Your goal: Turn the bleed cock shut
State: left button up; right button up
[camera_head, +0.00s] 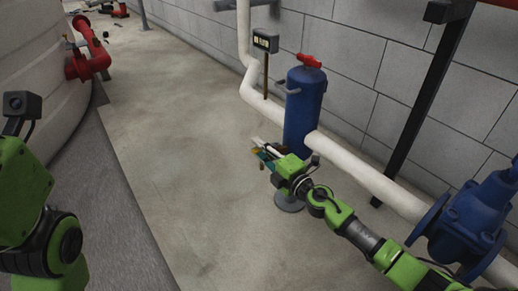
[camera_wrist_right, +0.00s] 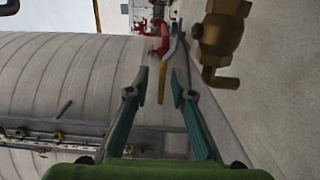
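The brass bleed cock (camera_wrist_right: 222,40) shows at the upper right of the right wrist view. Its short lever (camera_wrist_right: 220,80) sticks out sideways at its lower end. My right gripper (camera_wrist_right: 159,82) has its two teal fingers apart, with the cock off to the right of the fingertips and not between them. In the head view my right gripper (camera_head: 262,150) is beside the lower part of the blue cylinder (camera_head: 305,110). The cock is too small there to make out clearly. My left arm is at the left edge; its gripper fingers are not in view.
A white pipe (camera_head: 370,180) runs along the block wall to a blue valve (camera_head: 475,220). A small sign on a post (camera_head: 265,45) stands behind. A large pale tank (camera_head: 35,60) with a red pipe fitting (camera_head: 92,50) is at left. Floor between is clear.

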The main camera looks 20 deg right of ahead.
grip_shut()
jog(key=shift+r, duration=0.1)
